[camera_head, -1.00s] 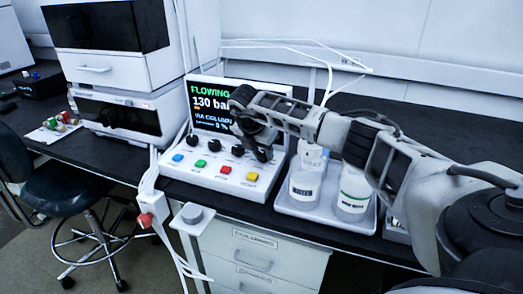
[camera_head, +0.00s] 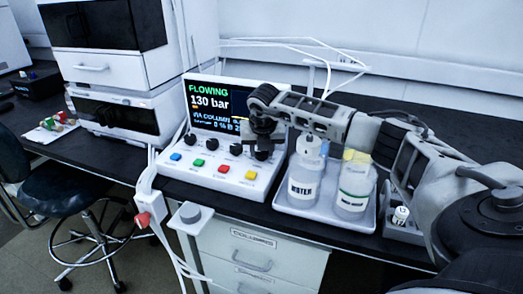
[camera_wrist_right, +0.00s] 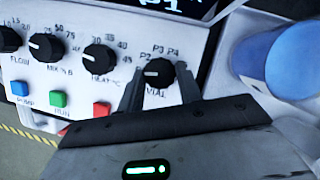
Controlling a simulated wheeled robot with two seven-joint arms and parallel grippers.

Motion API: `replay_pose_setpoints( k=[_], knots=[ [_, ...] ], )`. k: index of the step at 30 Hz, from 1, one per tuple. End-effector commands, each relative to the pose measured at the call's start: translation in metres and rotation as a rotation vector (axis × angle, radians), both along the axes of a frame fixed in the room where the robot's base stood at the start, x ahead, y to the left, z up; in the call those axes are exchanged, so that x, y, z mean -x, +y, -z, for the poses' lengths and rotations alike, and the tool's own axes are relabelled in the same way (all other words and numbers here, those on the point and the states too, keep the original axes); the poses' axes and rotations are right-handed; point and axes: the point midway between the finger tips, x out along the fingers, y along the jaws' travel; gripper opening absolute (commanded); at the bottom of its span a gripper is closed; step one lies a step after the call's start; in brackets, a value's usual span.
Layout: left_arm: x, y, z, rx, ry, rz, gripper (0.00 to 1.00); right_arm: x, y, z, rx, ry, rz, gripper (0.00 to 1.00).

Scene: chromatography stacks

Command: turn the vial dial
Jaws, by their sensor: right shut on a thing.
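The vial dial (camera_wrist_right: 160,72) is a round black knob on the white control panel, under the labels P2, P3 and P4 and above the word VIAL. Its white mark points left in the right wrist view. My right gripper (camera_wrist_right: 160,88) has one dark finger on each side of the dial and is shut on it. In the head view my right gripper (camera_head: 262,148) reaches down over the right end of the knob row and largely hides the dial. My left gripper is not in view.
The panel also has the heat dial (camera_wrist_right: 99,57), the mix dial (camera_wrist_right: 46,47) and coloured buttons, including a yellow one (camera_head: 251,175). Its screen (camera_head: 215,105) reads FLOWING, 130 bar. A tray (camera_head: 318,213) with bottles stands close on the right.

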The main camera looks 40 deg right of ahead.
Motion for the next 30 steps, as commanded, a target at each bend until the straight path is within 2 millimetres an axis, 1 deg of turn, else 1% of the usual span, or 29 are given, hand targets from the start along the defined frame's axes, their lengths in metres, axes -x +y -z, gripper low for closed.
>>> replay_pose_setpoints(
  k=[16, 17, 18, 19, 27, 30],
  knots=[
    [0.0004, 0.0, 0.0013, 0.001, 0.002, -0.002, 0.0, -0.0003, -0.0006, -0.0014, 0.001, -0.003, -0.03, 0.12],
    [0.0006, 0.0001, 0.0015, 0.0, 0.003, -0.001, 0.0, -0.0003, -0.0005, -0.0014, 0.001, -0.003, -0.03, 0.41],
    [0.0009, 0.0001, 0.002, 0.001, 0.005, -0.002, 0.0, -0.0003, -0.0006, -0.0014, 0.001, -0.003, -0.03, 0.52],
    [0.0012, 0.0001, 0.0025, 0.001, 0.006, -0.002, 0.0, -0.0003, -0.0006, -0.0013, 0.0, -0.002, -0.029, 0.57],
    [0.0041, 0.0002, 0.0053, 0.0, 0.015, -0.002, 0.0, 0.0001, -0.0003, -0.0011, 0.0, -0.001, -0.027, 0.57],
    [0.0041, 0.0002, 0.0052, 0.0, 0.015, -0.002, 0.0, 0.0014, 0.0008, -0.0059, 0.0, -0.001, -0.029, 0.57]
  ],
)
